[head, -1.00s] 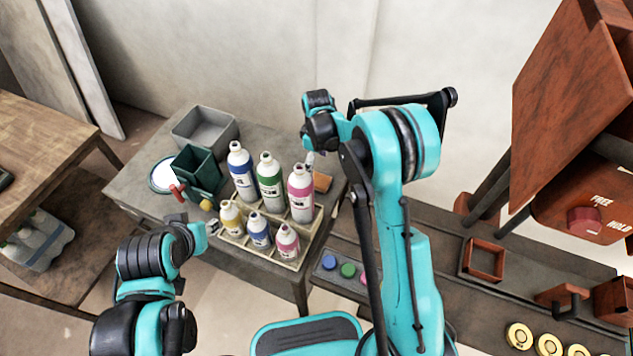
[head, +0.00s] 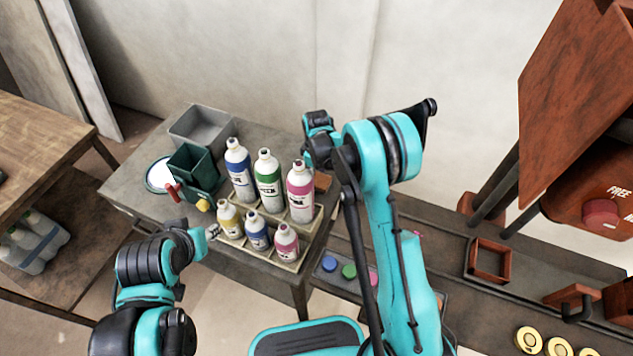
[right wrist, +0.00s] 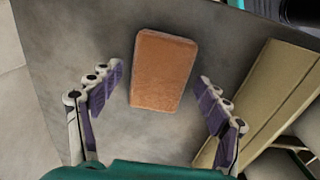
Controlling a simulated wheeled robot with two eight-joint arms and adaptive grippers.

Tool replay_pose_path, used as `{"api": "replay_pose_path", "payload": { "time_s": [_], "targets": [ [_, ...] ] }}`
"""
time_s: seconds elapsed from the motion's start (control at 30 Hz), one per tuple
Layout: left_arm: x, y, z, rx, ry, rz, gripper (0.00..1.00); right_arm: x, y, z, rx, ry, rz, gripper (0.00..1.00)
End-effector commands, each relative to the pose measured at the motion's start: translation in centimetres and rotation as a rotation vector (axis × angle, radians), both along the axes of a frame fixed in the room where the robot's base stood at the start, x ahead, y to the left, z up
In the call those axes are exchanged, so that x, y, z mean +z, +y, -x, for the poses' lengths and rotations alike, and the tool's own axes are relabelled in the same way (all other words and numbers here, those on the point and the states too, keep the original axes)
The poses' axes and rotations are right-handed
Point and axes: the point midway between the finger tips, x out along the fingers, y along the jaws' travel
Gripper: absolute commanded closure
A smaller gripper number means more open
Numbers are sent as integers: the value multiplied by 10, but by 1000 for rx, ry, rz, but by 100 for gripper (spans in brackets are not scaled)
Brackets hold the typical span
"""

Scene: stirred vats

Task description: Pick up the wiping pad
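The wiping pad (right wrist: 163,70) is an orange-brown block lying flat on the grey table in the right wrist view. In the head view only a bit of the pad (head: 323,182) shows, behind the pink bottle and beside my right arm. My right gripper (right wrist: 160,79) is open and empty, with its two purple-padded fingers spread to the left and right of the pad, apart from it. In the head view its fingers are mostly hidden behind bottles and my arm. My left gripper (head: 212,232) is near the table's front edge; its finger opening is unclear.
A cream rack (head: 290,265) with several bottles stands close to the pad; its edge also shows right of the gripper in the wrist view (right wrist: 275,95). A green container (head: 193,168) and a grey bin (head: 203,128) stand farther left. The wall is behind.

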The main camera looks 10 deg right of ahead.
Motion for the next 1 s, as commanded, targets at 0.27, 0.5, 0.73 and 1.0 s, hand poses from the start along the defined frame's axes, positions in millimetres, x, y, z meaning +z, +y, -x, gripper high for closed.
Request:
{"api": "replay_pose_path", "payload": {
  "time_s": [0.27,0.5,0.73,1.0],
  "targets": [
    [0,0,0,0,0,0,64,0,0,0,0,0,0,69],
    [0,0,0,0,0,0,64,1,0,0,0,0,0,69],
    [10,0,0,0,0,0,64,20,0,0,0,0,0,69],
    [29,0,0,0,0,0,64,60,-23,16,-4,0,0,69]
  ]
}}
